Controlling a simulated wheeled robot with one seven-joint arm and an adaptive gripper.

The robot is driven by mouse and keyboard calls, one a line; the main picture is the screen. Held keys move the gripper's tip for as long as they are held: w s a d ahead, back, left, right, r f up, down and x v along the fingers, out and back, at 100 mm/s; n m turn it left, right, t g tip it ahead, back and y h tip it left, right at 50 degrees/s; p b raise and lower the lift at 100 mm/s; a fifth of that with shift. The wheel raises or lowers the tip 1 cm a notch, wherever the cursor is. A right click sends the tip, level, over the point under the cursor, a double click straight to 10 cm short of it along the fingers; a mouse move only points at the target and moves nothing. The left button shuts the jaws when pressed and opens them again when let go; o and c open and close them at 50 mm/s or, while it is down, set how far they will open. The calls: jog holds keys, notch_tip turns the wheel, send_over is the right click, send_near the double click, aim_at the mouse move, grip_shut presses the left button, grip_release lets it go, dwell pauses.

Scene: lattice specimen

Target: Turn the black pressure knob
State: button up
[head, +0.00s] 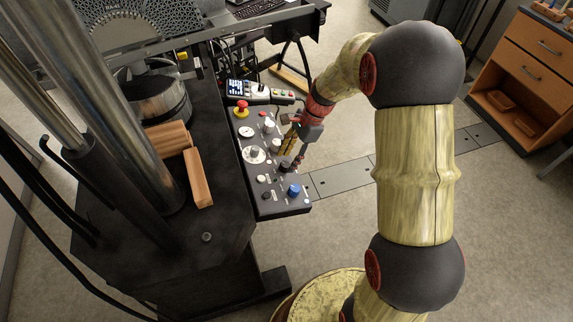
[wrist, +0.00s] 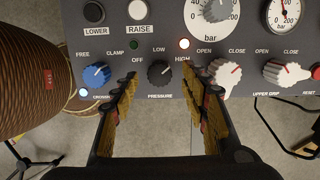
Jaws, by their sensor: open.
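The black pressure knob (wrist: 160,73) sits on the dark control panel (wrist: 120,58), above the label PRESSURE, between LOW and HIGH marks. My gripper (wrist: 160,78) is open, one yellow-padded finger on each side of the knob in the picture. I cannot tell whether the fingertips reach down beside the knob or stop short of it. No contact shows. In the head view my gripper (head: 292,158) is over the panel's right edge, and a small black knob (head: 284,167) shows next to it.
LOWER (wrist: 95,13) and RAISE (wrist: 138,10) buttons and a pressure gauge (wrist: 212,32) lie above. A red stop button (head: 242,105) is at the panel's far end.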

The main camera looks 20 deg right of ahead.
aim_at(285, 167)
jog(key=x, duration=0.2)
jog(key=shift+a+f+b, duration=0.1)
jog(key=shift+f+b, duration=0.15)
jog(key=shift+b, duration=0.1)
jog(key=c, duration=0.3)
jog(key=c, duration=0.8)
jog(key=shift+c, duration=0.3)
